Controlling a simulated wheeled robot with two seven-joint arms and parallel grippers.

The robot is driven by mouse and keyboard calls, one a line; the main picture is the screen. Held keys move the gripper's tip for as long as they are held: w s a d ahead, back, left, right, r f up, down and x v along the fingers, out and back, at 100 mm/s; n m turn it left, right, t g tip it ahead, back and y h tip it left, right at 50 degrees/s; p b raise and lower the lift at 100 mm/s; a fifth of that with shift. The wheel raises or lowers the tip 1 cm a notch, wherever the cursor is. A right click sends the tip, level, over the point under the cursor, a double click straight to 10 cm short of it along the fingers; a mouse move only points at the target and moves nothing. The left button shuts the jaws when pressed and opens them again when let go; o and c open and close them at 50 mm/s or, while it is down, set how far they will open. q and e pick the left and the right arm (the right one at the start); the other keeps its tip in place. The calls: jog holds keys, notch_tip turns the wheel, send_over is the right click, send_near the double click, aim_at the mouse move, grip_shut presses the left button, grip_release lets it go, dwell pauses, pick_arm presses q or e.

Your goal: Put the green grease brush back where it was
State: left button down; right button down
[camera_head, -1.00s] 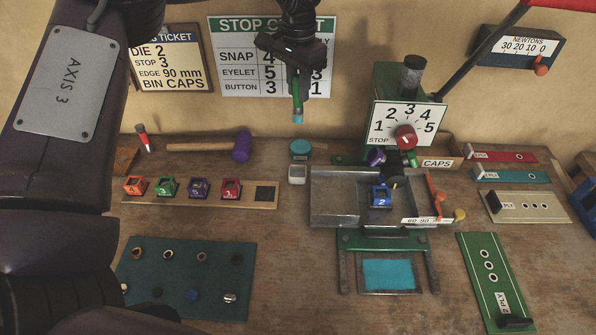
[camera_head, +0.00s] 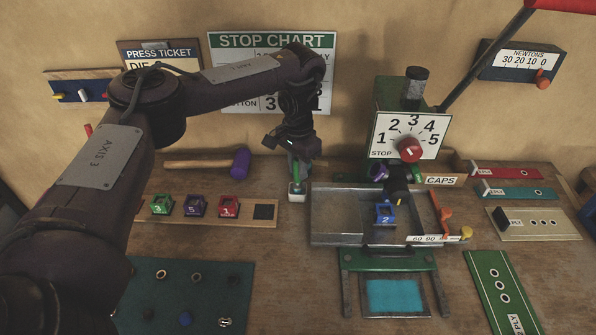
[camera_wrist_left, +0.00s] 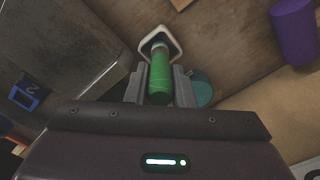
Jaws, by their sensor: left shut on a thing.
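The green grease brush (camera_wrist_left: 160,80) is held upright between the fingers of my left gripper (camera_head: 294,160). In the left wrist view the fingers (camera_wrist_left: 158,88) close on its handle from both sides. The brush's lower end lines up with the mouth of the small white square cup (camera_wrist_left: 176,46). In the head view the brush (camera_head: 296,171) meets the cup (camera_head: 297,196) at its top; I cannot tell how deep the tip is inside. My right gripper is not in view.
A teal round tin (camera_wrist_left: 202,88) sits close beside the gripper. A purple-headed mallet (camera_head: 240,163) lies to the left. The metal press tray (camera_head: 335,228) with a blue die (camera_head: 384,213) stands just right of the cup.

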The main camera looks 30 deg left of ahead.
pick_arm(q)
jog(key=shift+w+f, duration=0.1)
jog(key=shift+f, duration=0.45)
jog(key=c, duration=1.4)
grip_release()
jog(key=shift+c, duration=0.2)
jog(key=shift+o, duration=1)
jog(key=shift+f, duration=0.1)
notch_tip(320, 180, up, 11)
jog(key=shift+r+p, duration=0.1)
jog(key=shift+p, duration=0.9)
jog(key=shift+r, duration=0.6)
